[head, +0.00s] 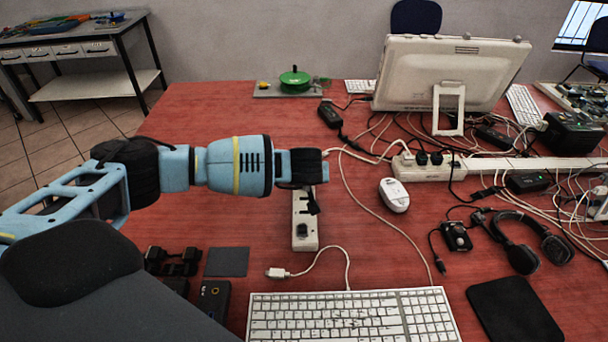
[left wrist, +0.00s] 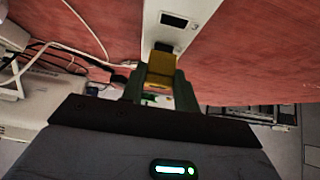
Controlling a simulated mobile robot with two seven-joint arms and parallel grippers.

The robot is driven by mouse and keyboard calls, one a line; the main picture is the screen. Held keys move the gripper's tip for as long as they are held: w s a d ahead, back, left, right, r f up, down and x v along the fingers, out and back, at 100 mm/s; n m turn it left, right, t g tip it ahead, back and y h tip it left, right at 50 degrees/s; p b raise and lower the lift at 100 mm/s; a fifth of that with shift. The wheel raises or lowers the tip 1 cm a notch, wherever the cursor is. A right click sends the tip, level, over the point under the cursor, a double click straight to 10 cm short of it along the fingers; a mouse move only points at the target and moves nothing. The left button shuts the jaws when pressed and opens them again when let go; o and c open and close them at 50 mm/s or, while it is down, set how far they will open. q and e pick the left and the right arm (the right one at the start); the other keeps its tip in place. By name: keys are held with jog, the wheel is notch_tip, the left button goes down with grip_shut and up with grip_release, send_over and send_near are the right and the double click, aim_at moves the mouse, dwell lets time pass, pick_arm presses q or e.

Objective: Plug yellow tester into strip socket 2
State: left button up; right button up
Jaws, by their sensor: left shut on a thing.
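The yellow tester (left wrist: 158,72) is held between the fingers of my left gripper (left wrist: 160,82) in the left wrist view. A dark part at its far end meets the white power strip (left wrist: 180,12); I cannot tell whether it is seated in a socket. A dark rectangle (head: 302,230) shows near the strip's front end. My right gripper is not in view.
A white keyboard (head: 350,316) lies in front of the strip, with a loose cable plug (head: 277,273) between them. A white mouse (head: 394,195) is to the right. A second strip (head: 425,168), tangled cables, headphones (head: 528,243) and a monitor (head: 450,74) fill the right side.

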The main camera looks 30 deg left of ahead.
pick_arm(q)
jog(key=shift+f, duration=0.7)
jog(key=o, duration=1.2)
jog(key=v, duration=0.7)
jog(key=shift+s+d+r, duration=0.1)
jog(key=shift+s+r, duration=0.1)
jog(key=shift+r, duration=0.05)
jog(key=shift+s, duration=0.1)
jog(key=shift+d, duration=0.1)
